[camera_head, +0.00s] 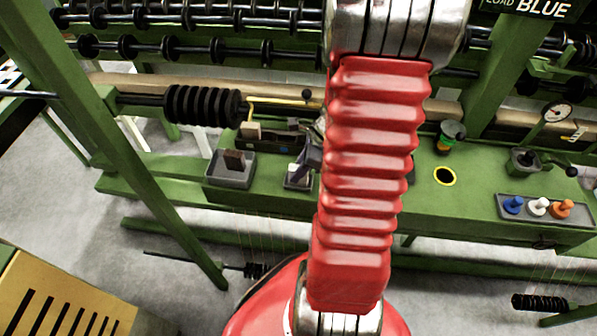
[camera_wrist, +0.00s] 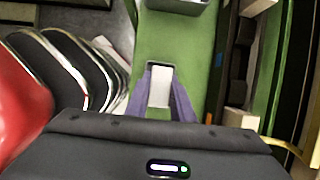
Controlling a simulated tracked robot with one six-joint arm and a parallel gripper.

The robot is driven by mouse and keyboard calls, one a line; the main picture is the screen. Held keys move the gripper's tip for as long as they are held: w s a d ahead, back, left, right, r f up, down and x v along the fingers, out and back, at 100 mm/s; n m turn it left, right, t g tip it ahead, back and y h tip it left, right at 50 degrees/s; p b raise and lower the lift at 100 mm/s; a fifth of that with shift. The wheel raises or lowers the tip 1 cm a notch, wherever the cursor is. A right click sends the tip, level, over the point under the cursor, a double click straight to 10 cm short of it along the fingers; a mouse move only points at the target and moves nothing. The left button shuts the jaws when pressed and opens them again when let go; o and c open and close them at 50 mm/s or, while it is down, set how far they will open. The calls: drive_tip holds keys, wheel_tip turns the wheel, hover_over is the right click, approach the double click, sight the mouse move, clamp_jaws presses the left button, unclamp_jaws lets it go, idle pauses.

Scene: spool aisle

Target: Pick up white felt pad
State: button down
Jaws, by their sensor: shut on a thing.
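The white felt pad (camera_wrist: 159,92) shows in the wrist view as a pale upright rectangle between two purple fingers. My gripper (camera_wrist: 160,80) is shut on it from both sides. I cannot tell in that view whether the pad is clear of the tray.
A grey tray (camera_head: 218,178) with a brown block (camera_head: 234,161) stands to the left. Behind is a dark box (camera_head: 271,141) with blocks. A black spool roll (camera_head: 202,105) hangs left.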

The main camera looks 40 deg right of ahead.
drive_tip(key=shift+r, duration=5)
